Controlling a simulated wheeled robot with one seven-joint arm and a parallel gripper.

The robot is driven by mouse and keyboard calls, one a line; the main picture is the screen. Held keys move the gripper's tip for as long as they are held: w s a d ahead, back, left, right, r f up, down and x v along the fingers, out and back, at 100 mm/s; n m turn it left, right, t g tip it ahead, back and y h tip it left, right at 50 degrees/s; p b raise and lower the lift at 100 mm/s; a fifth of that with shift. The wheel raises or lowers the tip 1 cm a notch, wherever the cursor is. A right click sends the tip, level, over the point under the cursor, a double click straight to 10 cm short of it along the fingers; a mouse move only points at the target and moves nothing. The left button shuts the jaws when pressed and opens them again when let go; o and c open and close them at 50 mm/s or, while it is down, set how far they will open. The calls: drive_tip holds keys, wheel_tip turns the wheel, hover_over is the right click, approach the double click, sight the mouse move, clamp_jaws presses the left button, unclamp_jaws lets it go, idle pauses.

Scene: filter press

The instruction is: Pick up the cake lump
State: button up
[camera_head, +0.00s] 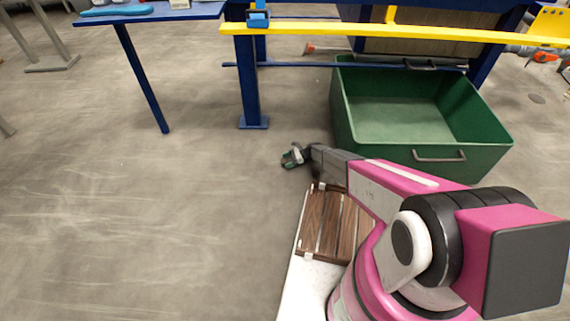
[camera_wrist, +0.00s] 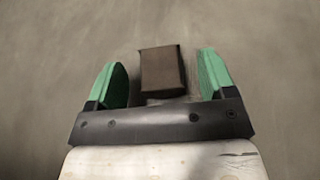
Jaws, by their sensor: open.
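The cake lump (camera_wrist: 162,70) is a dark brown block, seen in the wrist view against the grey floor. It appears between the two green fingers of my gripper (camera_head: 293,156), with a visible gap on each side. The fingers are spread and touch nothing that I can see. In the head view my gripper is low over the floor, to the left of the green bin's near corner. I cannot make out the lump there. How far the lump is from the fingertips in depth is hard to tell.
A large green open bin (camera_head: 492,126) stands right of my gripper, with a handle on its near side. Behind are a blue frame post (camera_head: 247,85), a yellow rail (camera_head: 350,31) and a blue table (camera_head: 180,12). The floor (camera_head: 130,230) at left is clear.

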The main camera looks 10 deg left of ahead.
drive_tip(key=shift+s+a+f, duration=0.15)
drive_tip(key=shift+a, duration=0.1)
drive_tip(key=c, duration=1)
drive_tip(key=shift+c, duration=0.2)
